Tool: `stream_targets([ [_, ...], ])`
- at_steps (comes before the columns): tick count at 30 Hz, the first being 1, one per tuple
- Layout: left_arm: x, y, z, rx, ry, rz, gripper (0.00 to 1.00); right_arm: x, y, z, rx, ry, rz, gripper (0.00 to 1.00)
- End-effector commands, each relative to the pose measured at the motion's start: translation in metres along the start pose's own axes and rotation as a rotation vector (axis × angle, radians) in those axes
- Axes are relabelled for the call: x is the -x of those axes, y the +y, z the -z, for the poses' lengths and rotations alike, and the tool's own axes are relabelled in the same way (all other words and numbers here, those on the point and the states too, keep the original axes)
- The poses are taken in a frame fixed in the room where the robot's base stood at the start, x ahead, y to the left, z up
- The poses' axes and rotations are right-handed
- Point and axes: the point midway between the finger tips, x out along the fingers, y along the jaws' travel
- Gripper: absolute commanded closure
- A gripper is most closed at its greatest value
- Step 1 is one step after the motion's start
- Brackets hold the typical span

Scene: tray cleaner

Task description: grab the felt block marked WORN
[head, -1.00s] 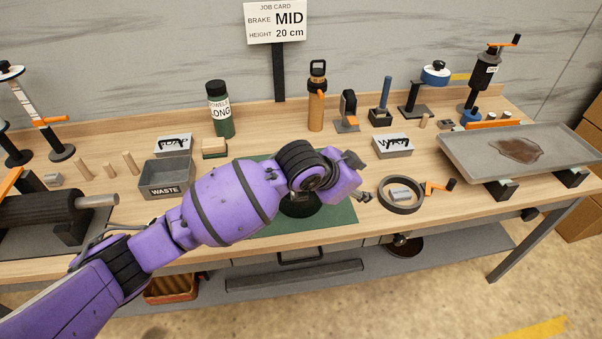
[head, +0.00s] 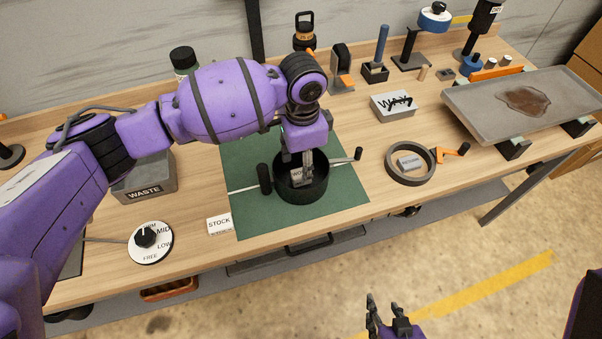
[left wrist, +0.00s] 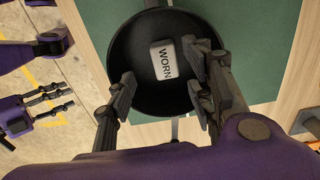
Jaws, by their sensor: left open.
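The felt block marked WORN (left wrist: 161,58) is a small pale block in a round black pan (left wrist: 135,100) in the left wrist view. In the head view the block (head: 298,174) shows partly between my left fingers, inside the pan (head: 302,195). My left gripper (head: 298,160) points down over the pan, open and empty, with its fingers on either side of the block. The left gripper also shows in the left wrist view (left wrist: 162,84). Whether the fingers touch the block cannot be told. My right gripper (head: 388,312) is open and empty, low in front of the table.
The pan stands on a green mat (head: 250,215), with handles at its sides. A black ring (head: 390,172), WAX box (head: 393,106) and stained tray (head: 470,115) are to the right.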

Motion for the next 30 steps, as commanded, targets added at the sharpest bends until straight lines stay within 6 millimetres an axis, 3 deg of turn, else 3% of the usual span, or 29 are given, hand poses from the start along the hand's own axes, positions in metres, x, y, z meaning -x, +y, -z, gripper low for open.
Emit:
stream_targets([
  [4,-0.019,-0.002,0.000,0.003,-0.001,0.000,0.52,0.002,0.008,-0.010,0.012,-0.018,-0.009,0.60],
  [10,-0.049,-0.003,0.000,0.003,0.000,0.001,0.52,0.000,0.005,-0.005,0.010,-0.007,-0.004,0.60],
  [20,-0.056,-0.003,0.001,0.002,0.002,0.003,0.52,-0.003,-0.004,0.007,-0.006,0.014,0.004,0.60],
  [27,-0.055,-0.003,0.001,0.002,0.003,0.003,0.83,-0.003,-0.004,0.005,-0.007,0.011,0.004,0.60],
  [30,-0.055,-0.003,0.001,0.002,0.003,0.003,0.92,-0.002,-0.003,0.003,-0.004,0.007,0.003,0.60],
])
